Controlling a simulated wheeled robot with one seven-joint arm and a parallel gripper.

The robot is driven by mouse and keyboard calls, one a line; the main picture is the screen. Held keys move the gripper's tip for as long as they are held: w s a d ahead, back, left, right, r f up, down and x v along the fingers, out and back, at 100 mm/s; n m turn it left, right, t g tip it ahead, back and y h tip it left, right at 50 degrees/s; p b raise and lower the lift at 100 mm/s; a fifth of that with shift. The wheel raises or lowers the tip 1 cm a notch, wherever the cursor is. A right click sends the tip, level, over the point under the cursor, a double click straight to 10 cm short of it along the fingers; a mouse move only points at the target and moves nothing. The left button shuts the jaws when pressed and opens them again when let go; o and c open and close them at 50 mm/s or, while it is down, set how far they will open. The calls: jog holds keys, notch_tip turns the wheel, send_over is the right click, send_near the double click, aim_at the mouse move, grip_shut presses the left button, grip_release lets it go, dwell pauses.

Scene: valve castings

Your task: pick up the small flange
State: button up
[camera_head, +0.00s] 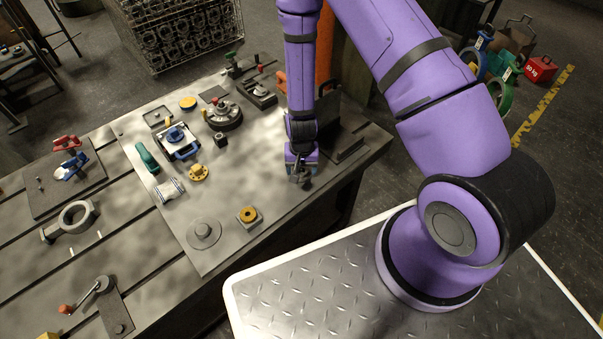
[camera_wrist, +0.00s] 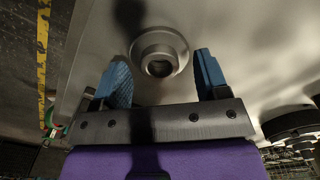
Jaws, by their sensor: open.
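The small flange (camera_wrist: 176,40) is a round grey metal disc with a raised hub and a dark bore. It lies on the metal plate in the wrist view, between and just beyond my gripper's fingertips. My gripper (camera_wrist: 163,72) is open, with its blue finger pads apart on either side of the flange and nothing held. In the head view my gripper (camera_head: 300,172) points down over the right part of the plate and hides most of what is below it. I cannot tell the exact height of the fingers above the flange.
A wider grey disc with a hub (camera_head: 203,232) and a yellow-ringed block (camera_head: 248,216) stand at the plate's front. A dark angle bracket (camera_head: 345,147) stands close on the right.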

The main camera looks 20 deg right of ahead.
jog(key=shift+f, duration=0.35)
jog(key=c, duration=0.7)
jog(key=shift+c, duration=0.2)
jog(key=shift+r, duration=0.2)
